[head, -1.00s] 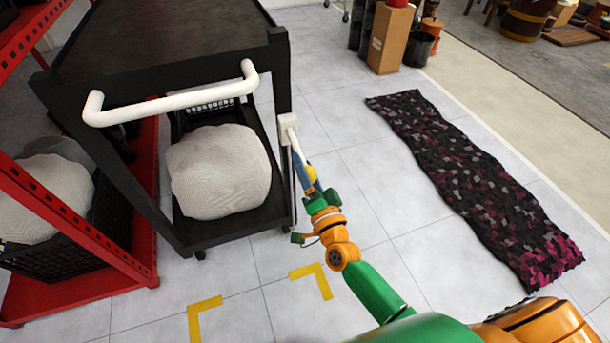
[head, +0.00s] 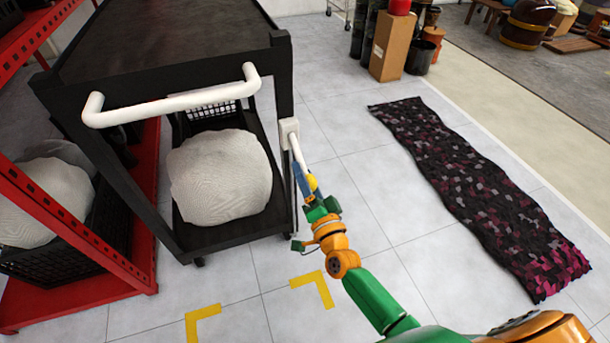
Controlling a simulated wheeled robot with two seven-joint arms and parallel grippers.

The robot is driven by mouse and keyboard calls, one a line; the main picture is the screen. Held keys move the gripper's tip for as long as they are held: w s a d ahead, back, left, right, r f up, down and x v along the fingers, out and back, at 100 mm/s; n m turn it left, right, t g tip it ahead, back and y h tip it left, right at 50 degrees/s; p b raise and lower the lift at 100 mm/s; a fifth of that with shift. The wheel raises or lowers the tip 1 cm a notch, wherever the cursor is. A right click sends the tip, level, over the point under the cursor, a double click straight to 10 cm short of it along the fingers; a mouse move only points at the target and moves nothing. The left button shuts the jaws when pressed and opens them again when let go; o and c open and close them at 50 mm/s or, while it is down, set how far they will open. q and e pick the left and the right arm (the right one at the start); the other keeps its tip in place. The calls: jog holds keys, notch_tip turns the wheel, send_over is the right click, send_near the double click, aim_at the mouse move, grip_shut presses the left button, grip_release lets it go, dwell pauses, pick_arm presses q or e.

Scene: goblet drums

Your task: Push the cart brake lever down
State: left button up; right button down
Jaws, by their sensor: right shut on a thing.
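The black cart (head: 165,50) stands at the upper left, with a white push handle (head: 175,104) across its near end. The white brake lever (head: 297,150) comes from a white mount on the cart's right front post and slants down to the right. My right gripper (head: 303,172) is at the lever's lower end and is shut on it. The fingers partly hide that end. My left gripper is not in view.
A white bundle (head: 220,178) sits on the cart's lower shelf. A red rack (head: 85,285) stands close on the left. A dark patterned rug (head: 480,195) lies on the right. Yellow corner marks (head: 317,285) are on the floor. Tiled floor is clear between cart and rug.

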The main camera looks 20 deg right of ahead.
jog(key=shift+r, duration=0.1)
jog(key=c, duration=0.5)
grip_release()
jog(key=shift+o, duration=0.8)
jog(key=shift+w+f, duration=0.2)
jog(key=shift+s, duration=0.15)
jog(key=s, duration=0.7)
jog(key=shift+d+f+p, duration=0.25)
jog(key=shift+f+p, duration=0.15)
jog(key=shift+p, duration=0.05)
